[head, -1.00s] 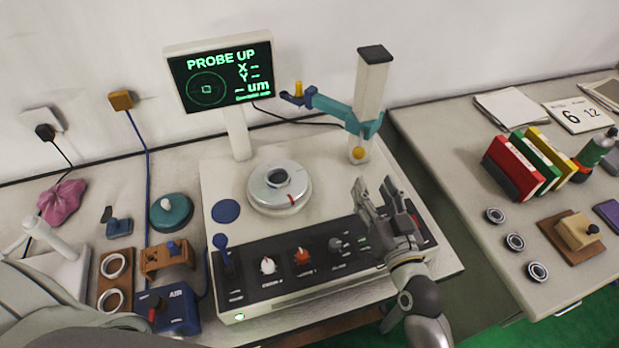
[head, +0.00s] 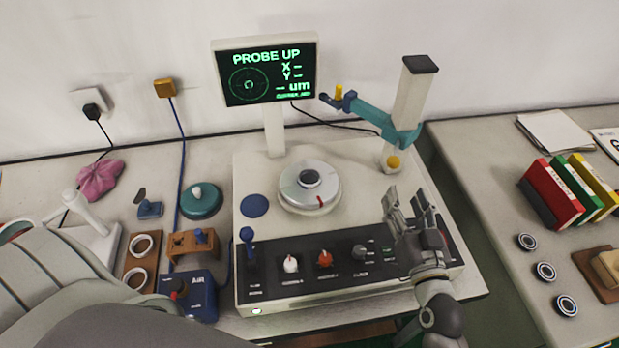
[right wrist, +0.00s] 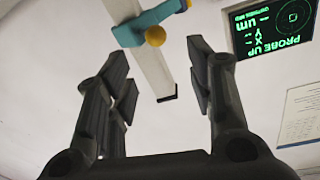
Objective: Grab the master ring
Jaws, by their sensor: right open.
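A dark-rimmed ring (head: 310,179) sits at the centre of the round silver turntable (head: 327,199) on the measuring machine. Two pale rings (head: 141,245) lie on a brown board (head: 128,271) at the left. Several dark-and-silver rings (head: 545,271) lie on the right table. I cannot tell which is the master ring. My right gripper (head: 409,205) is open and empty above the right part of the machine's front panel, apart from every ring. The right wrist view also shows its spread fingers (right wrist: 160,75), with no ring between them. My left gripper is not in view.
A teal probe arm (head: 370,114) on a pale post (head: 409,100) stands behind the turntable. The screen (head: 268,72) reads PROBE UP. Knobs and a blue lever (head: 248,246) rise from the front panel. Coloured binders (head: 552,195) stand on the right table.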

